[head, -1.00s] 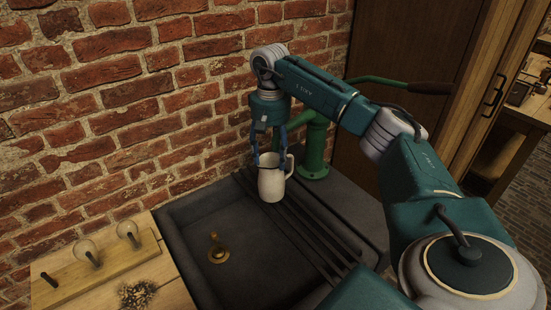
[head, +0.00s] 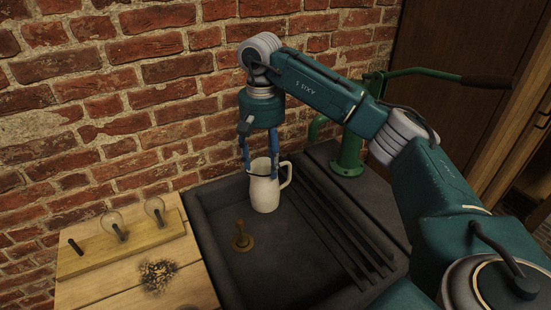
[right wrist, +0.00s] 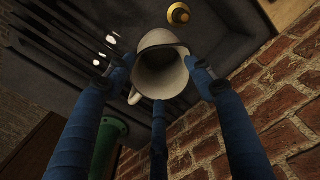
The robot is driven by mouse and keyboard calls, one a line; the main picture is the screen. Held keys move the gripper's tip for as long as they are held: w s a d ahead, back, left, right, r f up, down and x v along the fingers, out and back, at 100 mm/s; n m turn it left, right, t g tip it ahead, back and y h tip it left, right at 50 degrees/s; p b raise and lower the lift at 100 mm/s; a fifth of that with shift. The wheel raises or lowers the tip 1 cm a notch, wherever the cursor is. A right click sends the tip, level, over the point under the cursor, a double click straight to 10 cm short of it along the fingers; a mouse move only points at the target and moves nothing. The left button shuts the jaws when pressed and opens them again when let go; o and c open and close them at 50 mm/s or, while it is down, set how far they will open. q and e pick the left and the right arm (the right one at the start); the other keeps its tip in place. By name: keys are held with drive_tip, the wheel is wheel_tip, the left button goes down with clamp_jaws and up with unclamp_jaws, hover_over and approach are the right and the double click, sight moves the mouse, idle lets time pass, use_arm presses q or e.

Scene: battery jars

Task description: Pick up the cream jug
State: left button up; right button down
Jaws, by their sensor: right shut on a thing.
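The cream jug (head: 265,194) is upright in the head view, at the edge of the dark sink beside the ribbed drainboard, with its handle to the right. My right gripper (head: 262,170) points down with its blue fingers at the jug's upper part and is shut on it. In the right wrist view the fingers (right wrist: 160,80) surround the jug (right wrist: 160,45), whose open mouth faces the camera. I cannot tell whether the jug's base touches the sink. My left gripper is out of view.
A brass drain plug (head: 242,240) stands in the sink basin (head: 285,258). A green pump (head: 347,155) with a long lever stands behind to the right. A wooden counter (head: 95,285) with a bulb holder (head: 125,240) lies left. A brick wall (head: 120,130) closes the back.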

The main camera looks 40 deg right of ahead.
sight(252, 164)
drive_tip(key=shift+w+a+b, duration=0.1)
drive_tip(key=shift+a+b, duration=0.3)
drive_tip(key=shift+a, duration=1.25)
idle(0.6)
